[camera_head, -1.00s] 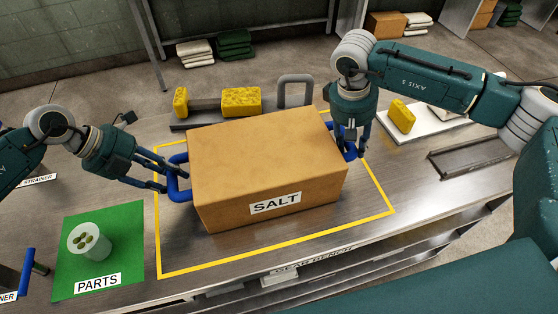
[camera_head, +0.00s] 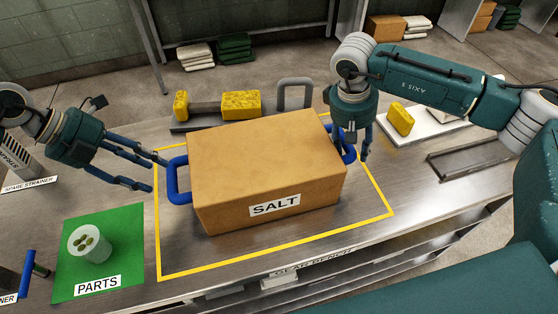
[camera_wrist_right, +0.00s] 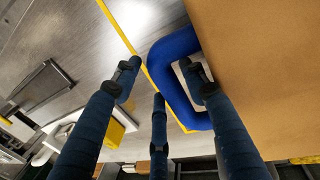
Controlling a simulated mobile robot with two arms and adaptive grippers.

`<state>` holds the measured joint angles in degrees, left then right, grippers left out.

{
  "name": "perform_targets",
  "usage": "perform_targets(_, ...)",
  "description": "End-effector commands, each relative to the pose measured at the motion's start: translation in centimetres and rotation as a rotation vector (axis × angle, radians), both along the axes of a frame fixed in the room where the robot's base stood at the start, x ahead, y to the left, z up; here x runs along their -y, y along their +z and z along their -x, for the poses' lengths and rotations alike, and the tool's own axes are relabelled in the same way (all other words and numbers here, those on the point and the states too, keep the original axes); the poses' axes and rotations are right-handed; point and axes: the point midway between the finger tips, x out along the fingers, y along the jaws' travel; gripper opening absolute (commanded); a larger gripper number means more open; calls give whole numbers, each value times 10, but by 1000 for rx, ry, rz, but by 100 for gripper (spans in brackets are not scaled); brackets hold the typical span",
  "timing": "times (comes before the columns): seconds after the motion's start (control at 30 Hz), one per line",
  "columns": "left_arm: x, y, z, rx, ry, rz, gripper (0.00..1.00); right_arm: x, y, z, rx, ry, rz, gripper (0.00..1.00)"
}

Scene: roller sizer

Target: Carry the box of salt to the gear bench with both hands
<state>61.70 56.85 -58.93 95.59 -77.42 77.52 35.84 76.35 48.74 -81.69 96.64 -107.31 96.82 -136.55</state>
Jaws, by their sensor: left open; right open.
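The brown box of salt (camera_head: 262,165) sits upright on the gear bench (camera_head: 330,250), inside the yellow outlined rectangle. A blue handle (camera_head: 174,180) is on its left side and another blue handle (camera_head: 349,148) on its right. My left gripper (camera_head: 150,172) is open and empty, apart from the left handle and to its left. My right gripper (camera_head: 350,158) is open at the right handle. In the right wrist view its fingers (camera_wrist_right: 160,85) are spread, with one finger overlapping the inside of the blue handle (camera_wrist_right: 165,75); contact cannot be told.
A green mat (camera_head: 70,265) marked PARTS holds a white cup-like part (camera_head: 90,245) at left. A weight-like yellow-ended item (camera_head: 240,103) lies behind the box. A white tray with a yellow block (camera_head: 401,118) and a metal frame (camera_head: 460,158) are at right.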

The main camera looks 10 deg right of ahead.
Motion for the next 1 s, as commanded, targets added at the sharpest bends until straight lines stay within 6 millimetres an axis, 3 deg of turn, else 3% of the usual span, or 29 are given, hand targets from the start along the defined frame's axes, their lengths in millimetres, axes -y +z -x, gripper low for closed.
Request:
perform_targets(0.23, -6, 9, 1, -1, 0, 0, 48, -5, 9, 0, 0, 5, -5, 48)
perform_targets(0.7, -6, 8, 1, -1, 0, 0, 48, -20, 98, 0, 4, 2, -3, 48)
perform_targets(1.0, -6, 8, 1, -1, 0, 0, 48, -22, 118, 2, 0, 0, -1, 48)
